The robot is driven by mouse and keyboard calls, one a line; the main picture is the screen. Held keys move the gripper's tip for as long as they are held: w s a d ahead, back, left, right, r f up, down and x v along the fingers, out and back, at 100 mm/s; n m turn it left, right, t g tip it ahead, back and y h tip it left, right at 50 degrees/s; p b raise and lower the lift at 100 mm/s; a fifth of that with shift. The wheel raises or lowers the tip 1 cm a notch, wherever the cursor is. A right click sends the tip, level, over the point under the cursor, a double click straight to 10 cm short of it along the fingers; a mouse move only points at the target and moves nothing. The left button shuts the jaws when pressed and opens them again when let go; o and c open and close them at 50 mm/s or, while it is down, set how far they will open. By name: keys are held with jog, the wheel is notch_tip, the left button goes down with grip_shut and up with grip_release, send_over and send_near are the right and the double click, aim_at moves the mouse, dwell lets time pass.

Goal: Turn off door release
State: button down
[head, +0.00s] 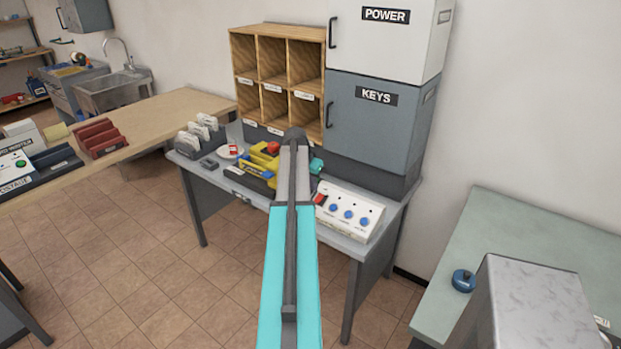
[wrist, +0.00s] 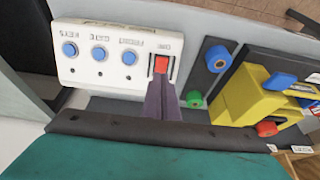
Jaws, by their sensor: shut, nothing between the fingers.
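A white control panel (head: 349,213) stands on the right part of the grey desk. In the wrist view the panel (wrist: 110,72) shows upside down, with a red rocker switch (wrist: 161,63) in a dark frame at its right end. Three round blue buttons (wrist: 99,54) sit in a row beside the switch. The small label by the switch is hard to read. My gripper (wrist: 160,82) is shut and empty, its tip right at the red switch and overlapping its lower edge. I cannot tell whether it touches. In the head view my arm hides the gripper.
A yellow device (wrist: 250,95) and a small dark block with blue and green knobs (wrist: 214,62) stand close beside the panel. Grey and white cabinets (head: 375,120) and wooden pigeonholes (head: 272,75) rise behind the desk. A green-topped table (head: 520,235) is to the right.

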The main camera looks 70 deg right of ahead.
aim_at(318, 200)
jog(key=shift+a+p+x, duration=0.15)
jog(key=shift+p+x, duration=0.45)
jog(key=shift+x, duration=1.15)
jog(key=shift+a+p+x, duration=0.1)
jog(key=shift+p+x, duration=0.45)
jog(key=shift+x, duration=1.2)
jog(key=shift+f, duration=0.1)
